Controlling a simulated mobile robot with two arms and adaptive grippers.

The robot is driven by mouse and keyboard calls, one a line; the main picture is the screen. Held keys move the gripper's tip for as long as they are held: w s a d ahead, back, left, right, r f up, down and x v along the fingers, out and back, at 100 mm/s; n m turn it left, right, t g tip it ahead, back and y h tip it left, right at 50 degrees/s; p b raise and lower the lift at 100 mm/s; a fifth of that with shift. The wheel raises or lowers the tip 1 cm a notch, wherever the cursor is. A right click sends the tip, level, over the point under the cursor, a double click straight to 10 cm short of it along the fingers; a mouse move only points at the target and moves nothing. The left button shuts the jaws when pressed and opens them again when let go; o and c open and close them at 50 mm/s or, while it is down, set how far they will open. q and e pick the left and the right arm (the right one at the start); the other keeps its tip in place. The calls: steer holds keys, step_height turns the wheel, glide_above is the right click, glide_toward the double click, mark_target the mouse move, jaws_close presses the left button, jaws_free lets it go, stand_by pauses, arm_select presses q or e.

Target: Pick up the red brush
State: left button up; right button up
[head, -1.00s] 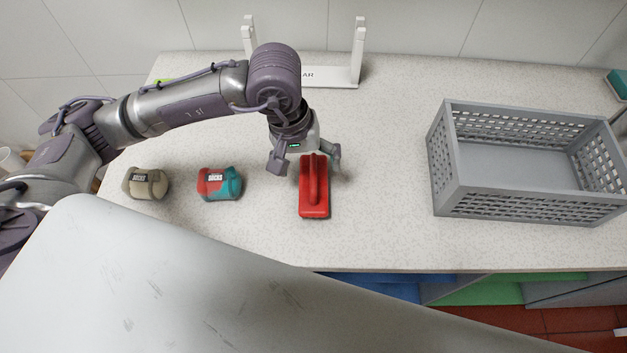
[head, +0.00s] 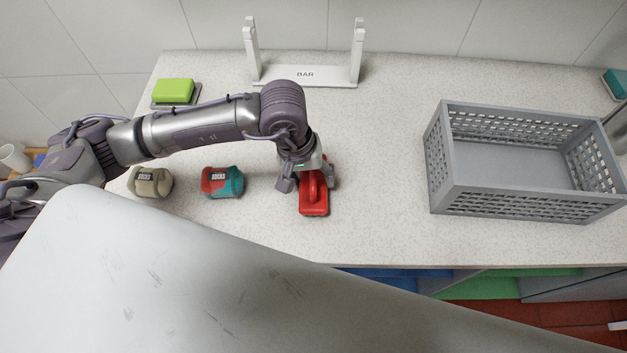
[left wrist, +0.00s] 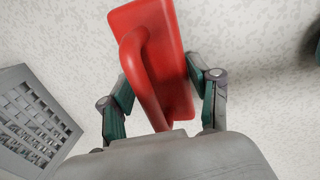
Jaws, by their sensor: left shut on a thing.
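The red brush (head: 315,205) lies on the speckled white counter, its arched handle facing up. My left gripper (head: 308,182) is over its far part, with a finger on each side. In the left wrist view the red brush (left wrist: 165,55) sits between the two fingers of my left gripper (left wrist: 163,95), which are shut on its sides. The gripper hides the brush's far end in the head view. The brush looks to be still at counter height. My right gripper is not in view.
A grey perforated basket (head: 440,190) stands at the right. A green block (head: 173,91) and a white BAR stand (head: 305,75) are at the back. The counter between brush and basket is clear.

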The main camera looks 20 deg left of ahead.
mark_target(315, 173)
arm_select(q)
steer(key=shift+r, duration=0.1)
steer(key=shift+c, duration=0.2)
steer(key=shift+r, duration=0.2)
steer(key=r, duration=0.1)
steer(key=r+b, duration=0.2)
steer(key=shift+s+d+r, duration=0.15)
steer(key=shift+d+r, duration=0.15)
steer(key=s+d+r+b, duration=0.1)
steer(key=s+d+r, duration=0.1)
steer(key=s+d+r+b, duration=0.1)
steer(key=s+d+r, duration=0.1)
steer(key=s+d, duration=0.1)
steer(key=s+d+r+b, duration=0.1)
steer(key=s+d+r, duration=0.1)
steer(key=d, duration=0.1)
steer(key=shift+s+r, duration=0.3)
steer(key=shift+r, duration=0.1)
